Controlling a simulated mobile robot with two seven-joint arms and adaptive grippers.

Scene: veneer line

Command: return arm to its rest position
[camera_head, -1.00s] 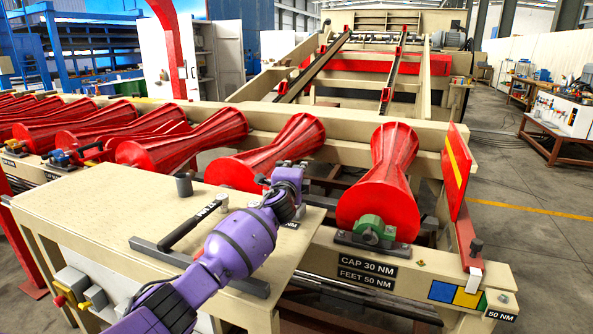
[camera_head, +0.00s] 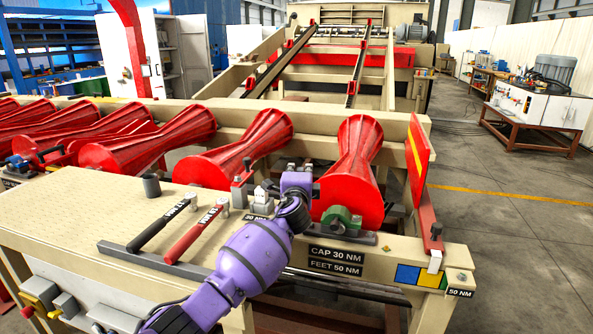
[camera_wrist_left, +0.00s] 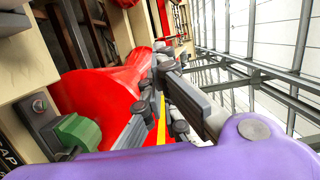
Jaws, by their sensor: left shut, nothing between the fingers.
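My purple left arm reaches in from the bottom of the head view, over the front edge of the beige table (camera_head: 90,215). Its gripper (camera_head: 299,166) is shut and empty, just left of the rightmost red spool-shaped roller (camera_head: 355,165) in the picture. In the left wrist view the grey fingers (camera_wrist_left: 163,58) show in front of the same red roller (camera_wrist_left: 95,100); I cannot tell whether they touch it. My right gripper is in neither view.
A black-handled wrench (camera_head: 163,225) and a red-handled wrench (camera_head: 196,233) lie on the table by a dark bar. A green bearing block (camera_head: 340,217) holds the roller's near end. A red upright plate (camera_head: 418,150) stands at right. Open floor (camera_head: 520,230) lies beyond.

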